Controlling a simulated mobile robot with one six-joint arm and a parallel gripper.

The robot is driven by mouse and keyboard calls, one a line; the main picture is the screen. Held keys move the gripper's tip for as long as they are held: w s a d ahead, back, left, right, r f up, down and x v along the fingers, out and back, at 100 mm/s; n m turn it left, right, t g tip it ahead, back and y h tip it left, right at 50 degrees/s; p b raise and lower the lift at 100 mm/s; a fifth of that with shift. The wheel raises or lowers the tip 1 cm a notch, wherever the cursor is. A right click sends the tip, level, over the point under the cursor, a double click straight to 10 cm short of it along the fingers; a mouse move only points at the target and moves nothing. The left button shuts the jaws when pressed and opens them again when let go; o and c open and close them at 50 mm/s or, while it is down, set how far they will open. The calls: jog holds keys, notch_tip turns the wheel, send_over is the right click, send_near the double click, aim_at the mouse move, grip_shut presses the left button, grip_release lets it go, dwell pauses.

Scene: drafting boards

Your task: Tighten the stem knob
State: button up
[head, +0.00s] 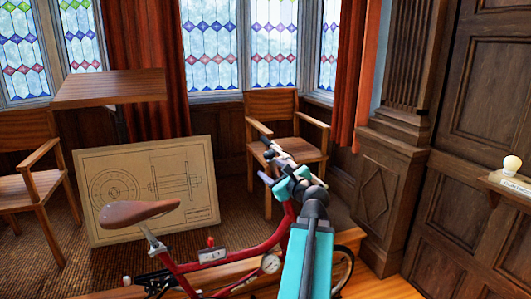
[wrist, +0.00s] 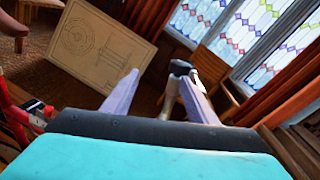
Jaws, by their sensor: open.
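A red bicycle (head: 185,266) with a brown saddle (head: 140,212) stands in front of me. My turquoise arm covers much of its front end. My gripper (wrist: 165,76) is open, with two pale lavender fingers spread apart and nothing clearly held. In the wrist view, a dark rounded part on a pale stem (wrist: 180,67) shows close to the right finger. I cannot tell whether it is the stem knob, or whether the finger touches it.
A drawing board (head: 150,190) leans behind the bicycle. A wooden armchair (head: 272,110) stands at the window, another chair (head: 35,185) at the left. A tilted wooden desk top (head: 110,88) is at the back left. A shelf with a bulb (head: 512,165) juts out at the right.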

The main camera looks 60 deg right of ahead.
aim_at(266, 152)
jog(key=shift+s+d+r+m+h+b, duration=0.3)
jog(key=shift+s+d+r+m, duration=0.05)
jog(key=shift+s+r, duration=0.25)
jog(key=shift+s+d+r+m+h+b, duration=0.25)
jog(key=shift+s+d+r+m+h, duration=0.15)
jog(key=shift+s, duration=0.2)
jog(key=shift+p+x, duration=1.55)
jog(key=shift+x, duration=5.35)
jog(key=shift+a, duration=0.15)
jog(key=shift+c, duration=0.3)
